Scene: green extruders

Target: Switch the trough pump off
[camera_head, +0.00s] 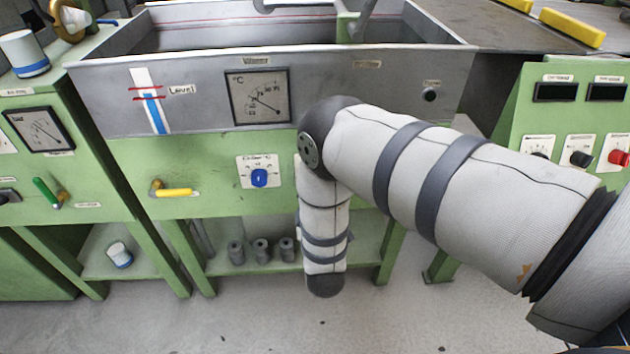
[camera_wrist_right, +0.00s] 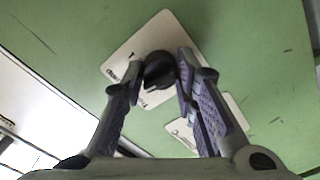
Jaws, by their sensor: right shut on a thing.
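A black rotary knob (camera_wrist_right: 159,71) sits on a white label plate (camera_wrist_right: 150,42) on a green panel in the right wrist view. My right gripper (camera_wrist_right: 163,76) has one finger on each side of the knob and is shut on it. The plate's lettering is partly covered, and I cannot read the knob's setting. In the head view my right arm comes in from the right and bends down in front of the green panel under the grey trough (camera_head: 420,75). It hides the right gripper and the knob there. My left gripper is not in view.
On the same panel are a blue knob (camera_head: 259,178) and a yellow-handled valve (camera_head: 175,192). A temperature dial (camera_head: 258,97) and a level gauge (camera_head: 150,100) are on the trough's front. Green cabinets stand left (camera_head: 60,190) and right (camera_head: 520,110). Grey cylinders (camera_head: 262,250) stand on the lower shelf.

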